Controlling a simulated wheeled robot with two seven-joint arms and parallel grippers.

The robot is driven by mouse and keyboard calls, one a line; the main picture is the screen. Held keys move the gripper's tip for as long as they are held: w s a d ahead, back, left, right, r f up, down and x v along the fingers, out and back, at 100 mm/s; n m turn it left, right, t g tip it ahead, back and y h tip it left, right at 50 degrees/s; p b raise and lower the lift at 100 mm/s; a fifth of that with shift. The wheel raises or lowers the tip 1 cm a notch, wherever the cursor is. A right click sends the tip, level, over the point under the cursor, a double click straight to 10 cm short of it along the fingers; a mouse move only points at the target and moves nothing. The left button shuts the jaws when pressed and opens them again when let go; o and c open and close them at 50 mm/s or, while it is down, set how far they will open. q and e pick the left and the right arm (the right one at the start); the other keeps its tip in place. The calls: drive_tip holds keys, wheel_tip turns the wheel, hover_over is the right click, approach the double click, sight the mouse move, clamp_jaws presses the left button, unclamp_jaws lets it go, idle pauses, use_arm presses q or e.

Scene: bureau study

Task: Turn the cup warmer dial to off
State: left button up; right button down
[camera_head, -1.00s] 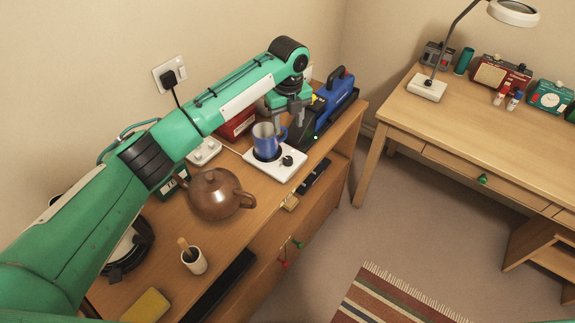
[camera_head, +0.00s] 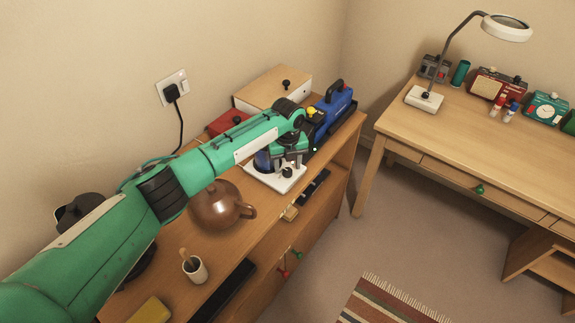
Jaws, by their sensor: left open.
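The cup warmer (camera_head: 268,177) is a white square plate on the wooden bureau top. Its black dial (camera_head: 287,172) sits near its right corner. A blue cup (camera_head: 262,161) stands on the warmer, largely hidden by my arm. My left gripper (camera_head: 288,163) points down over the warmer, open, with its fingertips just above or around the dial; whether they touch it I cannot tell. The dial's setting is too small to read. My right gripper is not in view.
A brown teapot (camera_head: 220,207) stands under my left forearm. A small white pot (camera_head: 195,270) is at the front.

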use_arm(q)
drive_tip(key=shift+f, duration=0.8)
drive_tip(key=c, duration=1)
drive_tip(key=shift+o, duration=0.2)
drive_tip(key=shift+r+n, duration=0.1)
drive_tip(key=shift+n, duration=0.2)
drive_tip(key=n+p, duration=0.2)
drive_tip(key=n, duration=0.3)
drive_tip(key=shift+r+n, duration=0.1)
drive_tip(key=shift+n, duration=0.2)
drive_tip(key=n+p, duration=0.2)
drive_tip(key=n, duration=0.3)
drive_tip(key=shift+w+n, duration=0.1)
drive_tip(key=shift+n, duration=0.2)
